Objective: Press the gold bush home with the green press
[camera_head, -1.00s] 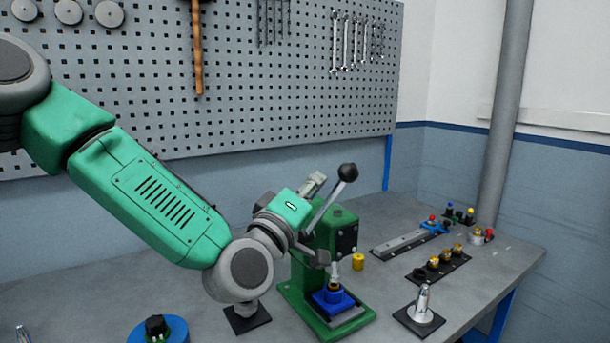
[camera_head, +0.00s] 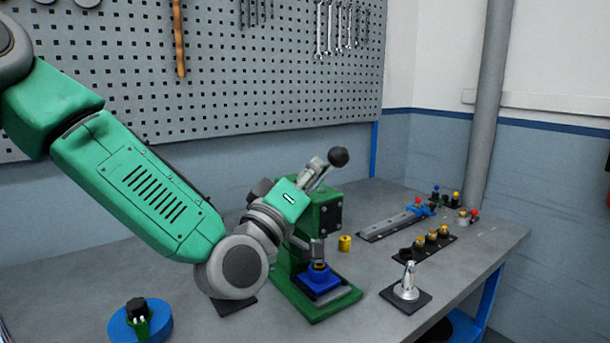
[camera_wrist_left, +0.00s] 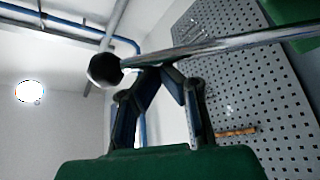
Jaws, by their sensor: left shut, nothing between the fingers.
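The green press (camera_head: 325,215) stands on the bench with its lever (camera_head: 338,157) rising to a black ball. A blue block (camera_head: 319,281) sits on the press base under the ram (camera_head: 317,247). A small gold ring, the gold bush (camera_head: 319,267), shows at the block's top, partly hidden by the ram; I cannot tell how deep it sits. My left gripper (camera_head: 315,174) is shut and empty at the lever, just below the ball. In the left wrist view the lever's bright shaft (camera_wrist_left: 215,48) crosses at the fingertips (camera_wrist_left: 160,68). My right gripper is out of view.
A yellow cylinder (camera_head: 344,243) stands right of the press. A dark rack with gold pieces (camera_head: 432,238), a grey rail (camera_head: 392,224) and a silver part on a black plate (camera_head: 408,284) lie further right. A blue round fixture (camera_head: 141,324) is at front left.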

